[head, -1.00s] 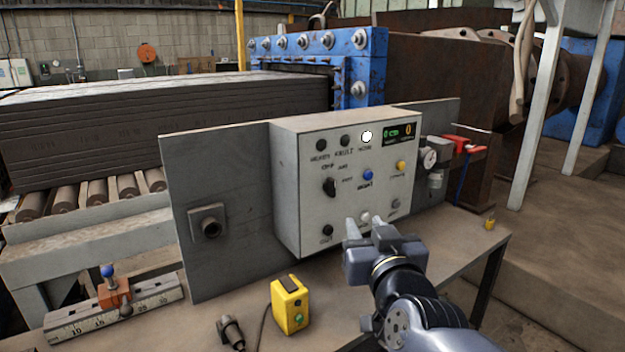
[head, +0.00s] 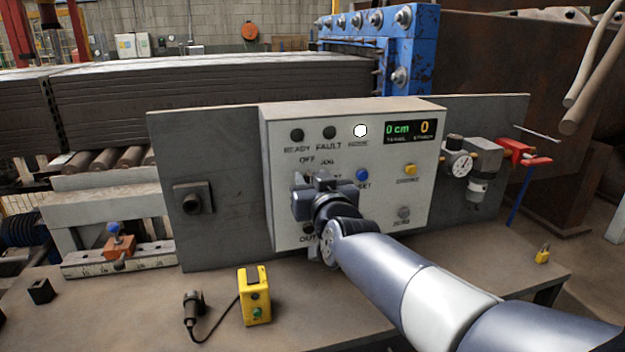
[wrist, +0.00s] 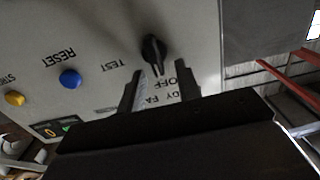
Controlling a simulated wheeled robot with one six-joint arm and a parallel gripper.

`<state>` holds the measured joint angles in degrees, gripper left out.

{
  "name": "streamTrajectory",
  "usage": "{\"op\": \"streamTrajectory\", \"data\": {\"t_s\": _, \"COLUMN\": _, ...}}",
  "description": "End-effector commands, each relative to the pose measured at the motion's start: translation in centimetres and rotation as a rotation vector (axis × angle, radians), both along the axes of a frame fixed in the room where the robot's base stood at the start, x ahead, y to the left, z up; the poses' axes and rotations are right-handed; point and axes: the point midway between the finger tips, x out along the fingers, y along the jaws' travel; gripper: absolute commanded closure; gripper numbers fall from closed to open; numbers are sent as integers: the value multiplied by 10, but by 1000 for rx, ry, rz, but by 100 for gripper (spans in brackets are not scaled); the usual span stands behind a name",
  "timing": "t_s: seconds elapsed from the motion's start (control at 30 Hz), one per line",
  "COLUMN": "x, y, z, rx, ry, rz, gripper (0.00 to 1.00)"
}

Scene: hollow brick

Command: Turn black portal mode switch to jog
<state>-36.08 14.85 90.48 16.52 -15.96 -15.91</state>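The black mode switch (wrist: 153,50) is a pointed knob on the grey control box (head: 430,200). My gripper (wrist: 160,80) is open, one finger each side of the knob's pointed end, with nothing visibly gripped. Whether a finger touches the knob cannot be told. In the head view my gripper (head: 316,182) is in front of the box and hides the switch; the OFF and JOG labels show just above it.
A blue reset button (head: 362,175) and a yellow button (head: 410,169) lie right of the switch. A pressure gauge (head: 459,163) stands beside the box. A yellow button pendant (head: 255,296) and a dark plug (head: 193,312) lie on the bench (head: 330,310).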

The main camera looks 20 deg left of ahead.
Motion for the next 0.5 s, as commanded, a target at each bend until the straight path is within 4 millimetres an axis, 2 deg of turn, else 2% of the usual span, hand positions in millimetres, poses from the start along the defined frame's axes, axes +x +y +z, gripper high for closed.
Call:
{"op": "streamTrajectory", "data": {"t_s": 0.27, "x": 1, "y": 0, "z": 0, "rx": 0, "ry": 0, "rz": 0, "gripper": 67}}
{"op": "streamTrajectory", "data": {"t_s": 0.5, "x": 1, "y": 0, "z": 0, "rx": 0, "ry": 0, "rz": 0, "gripper": 87}}
